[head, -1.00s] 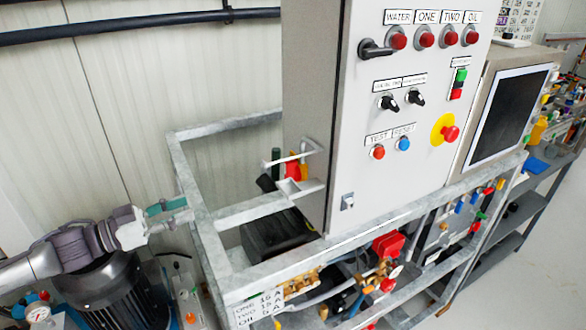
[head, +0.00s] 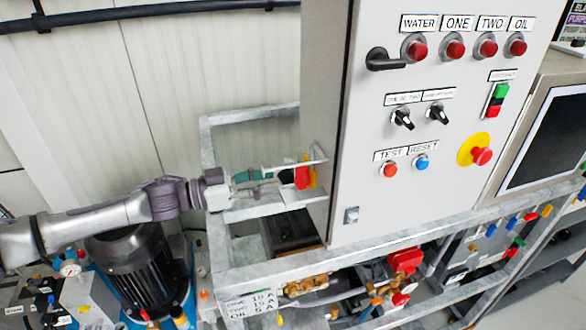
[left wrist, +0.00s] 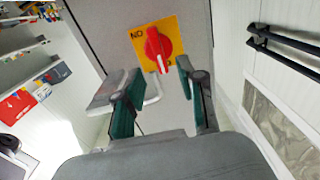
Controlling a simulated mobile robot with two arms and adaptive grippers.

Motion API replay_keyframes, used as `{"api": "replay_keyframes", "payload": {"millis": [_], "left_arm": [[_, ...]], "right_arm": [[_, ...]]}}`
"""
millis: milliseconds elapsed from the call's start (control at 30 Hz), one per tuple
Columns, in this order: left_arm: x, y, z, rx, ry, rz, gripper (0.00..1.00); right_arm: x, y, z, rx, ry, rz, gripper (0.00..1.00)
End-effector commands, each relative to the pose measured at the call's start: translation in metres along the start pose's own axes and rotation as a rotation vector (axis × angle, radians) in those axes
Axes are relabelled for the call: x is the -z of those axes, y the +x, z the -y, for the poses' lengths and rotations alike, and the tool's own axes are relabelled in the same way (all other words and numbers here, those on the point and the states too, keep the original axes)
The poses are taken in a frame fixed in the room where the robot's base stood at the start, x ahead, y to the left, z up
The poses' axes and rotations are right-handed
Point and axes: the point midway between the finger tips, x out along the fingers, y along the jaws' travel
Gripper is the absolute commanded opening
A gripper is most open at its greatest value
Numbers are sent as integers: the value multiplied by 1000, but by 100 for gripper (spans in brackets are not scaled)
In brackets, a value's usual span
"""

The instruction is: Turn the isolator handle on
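The isolator handle (head: 302,177) is a red knob on a yellow plate on the left side of the grey cabinet (head: 335,120). In the left wrist view the red handle (left wrist: 157,46) has a white-marked tip pointing down the picture, and lettering stands at the plate's left edge. My left gripper (head: 283,174) reaches toward it from the left in the head view. In the left wrist view the green-padded fingers (left wrist: 157,72) are spread, with the handle just beyond and between their tips. I see no contact. My right gripper is in neither view.
A galvanised frame (head: 240,270) surrounds the cabinet base, with a bar close under my left gripper. A pale bent rod (left wrist: 154,92) lies near the fingers. A dark motor (head: 140,265) stands below my arm. The cabinet front carries lamps, switches and a yellow-backed red button (head: 481,155).

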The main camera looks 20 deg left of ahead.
Motion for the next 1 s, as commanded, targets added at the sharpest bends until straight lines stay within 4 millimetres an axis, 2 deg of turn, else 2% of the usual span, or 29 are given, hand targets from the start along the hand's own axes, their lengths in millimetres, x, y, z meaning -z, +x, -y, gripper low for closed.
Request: {"api": "replay_keyframes", "payload": {"millis": [100,300,500,733,967,1000], "left_arm": [[4,26,-1,-3,-1,-2,40],[2,52,0,1,0,0,40],[0,61,0,1,1,1,40],[0,61,0,1,0,1,40],[0,61,0,1,0,1,1],[0,61,0,1,0,1,0]], "right_arm": [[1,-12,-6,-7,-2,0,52],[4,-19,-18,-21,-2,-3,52],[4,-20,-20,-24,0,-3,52],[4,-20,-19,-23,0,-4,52],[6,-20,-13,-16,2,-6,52],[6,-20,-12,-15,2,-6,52]]}}
